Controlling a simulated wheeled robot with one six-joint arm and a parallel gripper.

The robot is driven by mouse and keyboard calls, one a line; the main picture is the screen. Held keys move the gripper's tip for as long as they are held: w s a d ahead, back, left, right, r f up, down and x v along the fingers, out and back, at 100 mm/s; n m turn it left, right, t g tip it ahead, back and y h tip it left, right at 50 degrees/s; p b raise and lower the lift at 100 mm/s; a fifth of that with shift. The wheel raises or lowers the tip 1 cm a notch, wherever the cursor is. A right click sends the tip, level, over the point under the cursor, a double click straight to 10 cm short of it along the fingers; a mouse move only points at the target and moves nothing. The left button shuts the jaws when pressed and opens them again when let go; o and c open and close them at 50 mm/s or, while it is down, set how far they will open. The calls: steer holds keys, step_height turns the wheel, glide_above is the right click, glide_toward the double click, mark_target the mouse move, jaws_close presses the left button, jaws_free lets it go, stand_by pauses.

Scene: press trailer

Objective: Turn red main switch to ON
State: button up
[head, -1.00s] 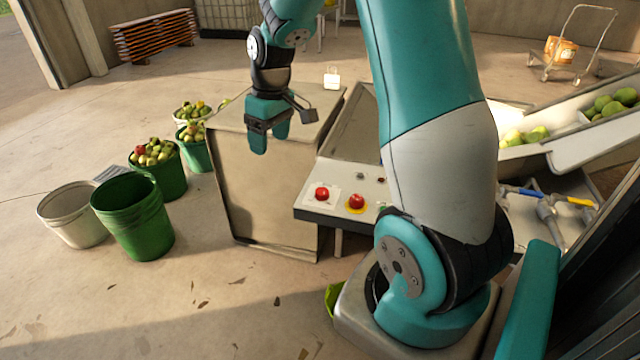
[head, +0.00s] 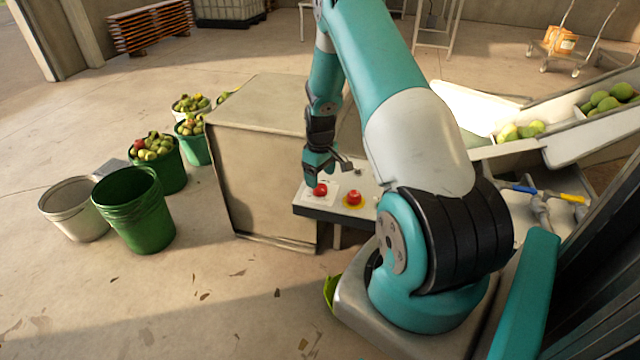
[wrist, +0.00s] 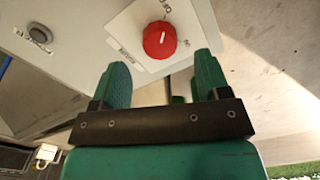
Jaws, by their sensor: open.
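The red main switch (wrist: 160,40) is a round red knob with a white pointer line, on a white plate with printed lettering in the wrist view. In the head view the red switch (head: 320,189) sits at the left of the control panel (head: 331,213), partly covered by my gripper. My gripper (head: 314,178) is right above and beside it. In the wrist view the two teal fingers of my gripper (wrist: 161,75) are spread apart, with the knob just beyond and between their tips. No contact shows. The knob's exact ON or OFF position is too small to tell.
A second red knob on a yellow base (head: 353,198) is close to the right of the switch. A dark round button (wrist: 40,32) is on the panel too. A large box-like cabinet (head: 265,170) stands to the left. Green buckets (head: 140,215) stand farther left.

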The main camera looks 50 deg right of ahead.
mark_target(320, 187)
steer(key=shift+f, duration=2.2)
steer(key=shift+c, duration=0.4)
steer(key=c, duration=0.8)
steer(key=shift+c, duration=0.2)
